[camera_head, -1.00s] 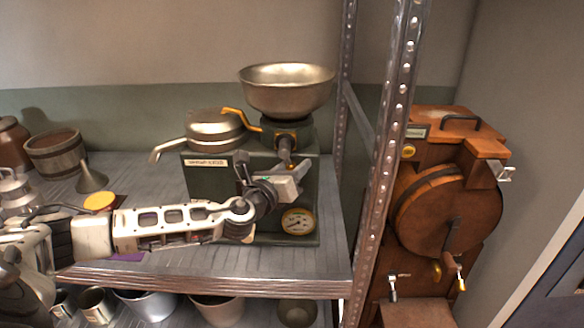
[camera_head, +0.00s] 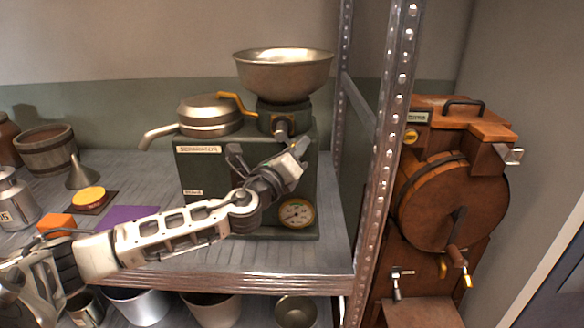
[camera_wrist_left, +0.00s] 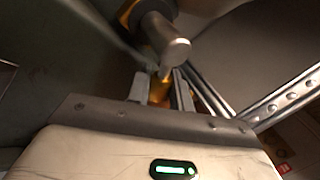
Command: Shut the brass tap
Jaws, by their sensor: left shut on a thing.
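The brass tap (camera_head: 283,128) sticks out from the front of the dark green separator (camera_head: 215,180), below its wide metal bowl (camera_head: 283,75). My left gripper (camera_head: 300,150) is at the tap, just under and right of its grey spout. In the left wrist view the tap's spout (camera_wrist_left: 172,48) points towards the camera, and a small brass lever (camera_wrist_left: 160,88) lies between my left gripper's fingers (camera_wrist_left: 162,92). The fingers are shut on this lever. In the head view the gripper hides the lever, so its exact angle cannot be told. My right gripper is not in view.
The separator stands on a metal shelf (camera_head: 180,262). A perforated upright (camera_head: 385,150) rises close on the right, with a wooden drum machine (camera_head: 450,200) beyond it. A funnel (camera_head: 83,172) and a bucket (camera_head: 45,150) stand left.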

